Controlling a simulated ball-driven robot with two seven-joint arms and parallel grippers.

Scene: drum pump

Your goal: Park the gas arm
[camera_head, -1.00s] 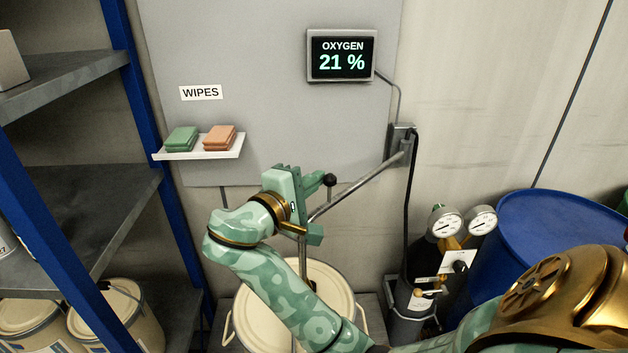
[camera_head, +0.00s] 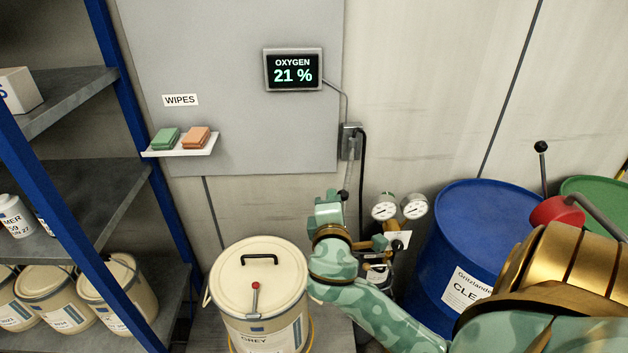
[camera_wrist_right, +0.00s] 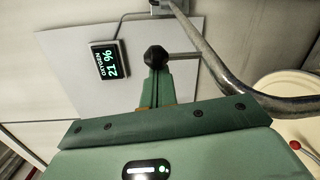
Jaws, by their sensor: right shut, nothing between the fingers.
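The gas arm (camera_head: 350,168) is a thin metal tube on a wall bracket (camera_head: 349,142). In the head view it points down towards me, and its outer end is hidden behind my right gripper. Its black knob (camera_head: 344,195) is beside the fingertips. My right gripper (camera_head: 329,198) is shut and empty, right of the cream pail. In the right wrist view the knob (camera_wrist_right: 157,57) lies just beyond the shut fingers (camera_wrist_right: 158,85), and the bent tube (camera_wrist_right: 215,65) passes to the right. I cannot tell whether the fingers touch it. My left gripper is not in view.
A lidded cream pail (camera_head: 240,275) stands below. Gauges (camera_head: 384,206) and a blue drum (camera_head: 480,225) are to the right, with a red fitting (camera_head: 556,212) beyond. The wipes shelf (camera_head: 180,148) and oxygen display (camera_head: 293,69) are on the wall. A blue-framed rack (camera_head: 110,200) stands left.

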